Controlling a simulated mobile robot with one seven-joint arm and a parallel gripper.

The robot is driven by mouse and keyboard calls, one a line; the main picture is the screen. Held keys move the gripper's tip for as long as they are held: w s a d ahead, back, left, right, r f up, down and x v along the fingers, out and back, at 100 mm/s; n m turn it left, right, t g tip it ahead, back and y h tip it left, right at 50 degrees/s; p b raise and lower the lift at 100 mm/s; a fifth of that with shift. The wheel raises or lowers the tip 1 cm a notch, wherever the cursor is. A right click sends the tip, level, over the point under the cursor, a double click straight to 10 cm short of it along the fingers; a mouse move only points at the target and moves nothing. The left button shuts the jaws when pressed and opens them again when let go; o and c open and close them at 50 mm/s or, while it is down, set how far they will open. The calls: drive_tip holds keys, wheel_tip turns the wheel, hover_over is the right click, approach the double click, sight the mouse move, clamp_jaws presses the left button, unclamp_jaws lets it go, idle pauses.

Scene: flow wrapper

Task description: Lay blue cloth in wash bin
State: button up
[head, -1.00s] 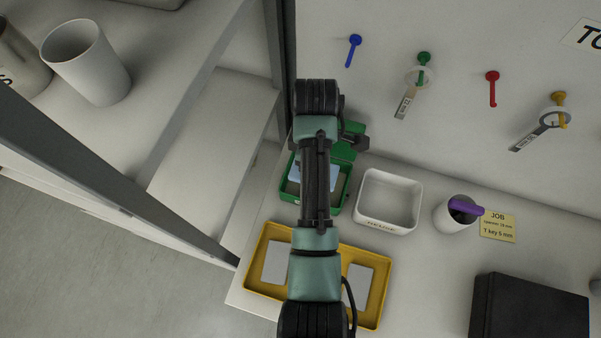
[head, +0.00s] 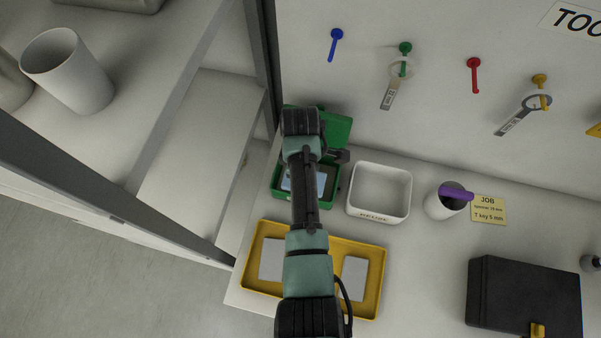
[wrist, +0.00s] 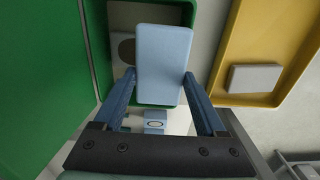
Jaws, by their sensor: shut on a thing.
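My gripper (wrist: 160,78) is shut on the blue cloth (wrist: 163,60), a pale blue, flat, folded-looking rectangle between the two fingers. In the wrist view it shows over the open green box (wrist: 103,70); whether it touches anything inside cannot be told. No bin is clearly marked as the wash bin.
A yellow tray (head: 375,250) with pale grey pads lies in front of the green box. To the right are a white cup (head: 445,202) with a purple item, a yellow job card (head: 488,210) and a black case (head: 525,295). Hooks line the back wall; a grey post (head: 262,60) stands left.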

drive_tip(key=shift+f, duration=0.4)
drive_tip(key=o, duration=1.1)
drive_tip(key=shift+o, duration=0.2)
drive_tip(key=shift+r, duration=0.15)
wheel_tip(320, 180, up, 13)
